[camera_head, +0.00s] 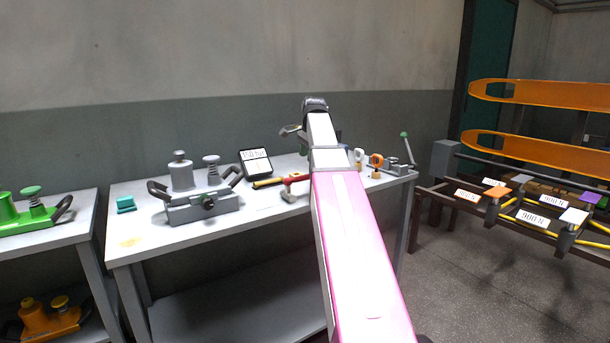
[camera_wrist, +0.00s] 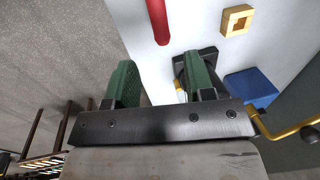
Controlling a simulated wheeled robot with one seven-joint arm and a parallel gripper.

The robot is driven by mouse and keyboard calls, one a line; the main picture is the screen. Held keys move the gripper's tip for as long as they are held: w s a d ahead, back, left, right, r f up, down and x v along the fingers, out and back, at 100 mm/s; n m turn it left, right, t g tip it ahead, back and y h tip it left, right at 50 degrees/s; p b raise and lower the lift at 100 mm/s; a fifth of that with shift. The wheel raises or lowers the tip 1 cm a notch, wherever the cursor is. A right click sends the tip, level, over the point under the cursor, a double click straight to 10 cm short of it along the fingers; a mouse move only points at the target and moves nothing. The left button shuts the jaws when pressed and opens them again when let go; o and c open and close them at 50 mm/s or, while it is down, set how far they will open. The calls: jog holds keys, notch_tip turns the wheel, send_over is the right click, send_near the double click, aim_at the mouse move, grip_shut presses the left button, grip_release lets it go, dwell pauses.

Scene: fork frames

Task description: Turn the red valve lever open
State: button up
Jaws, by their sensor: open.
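A red rounded bar (camera_wrist: 158,18) shows at the top of the wrist view, over the edge of the white table top. Its other end is out of frame, so I cannot tell whether it is the valve lever. My gripper (camera_wrist: 160,65) has two green fingers spread apart with nothing between them. The red bar lies beyond the fingertips, apart from them. No red valve lever can be made out there.
In the wrist view, a dark base (camera_wrist: 208,52) is partly behind the right finger, near a blue block (camera_wrist: 252,84), a wooden square ring (camera_wrist: 237,20) and a bent brass rod (camera_wrist: 285,132). In the head view, a grey clamp device (camera_head: 200,209) and a hammer (camera_head: 290,182) are on the table (camera_head: 150,240).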

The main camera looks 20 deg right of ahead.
aim_at(298, 179)
jog(key=f, duration=0.2)
jog(key=w+f, duration=0.1)
jog(key=f, duration=0.5)
jog(key=shift+w+a+f, duration=0.15)
jog(key=shift+w+a, duration=0.1)
jog(key=shift+w, duration=0.05)
grip_shut()
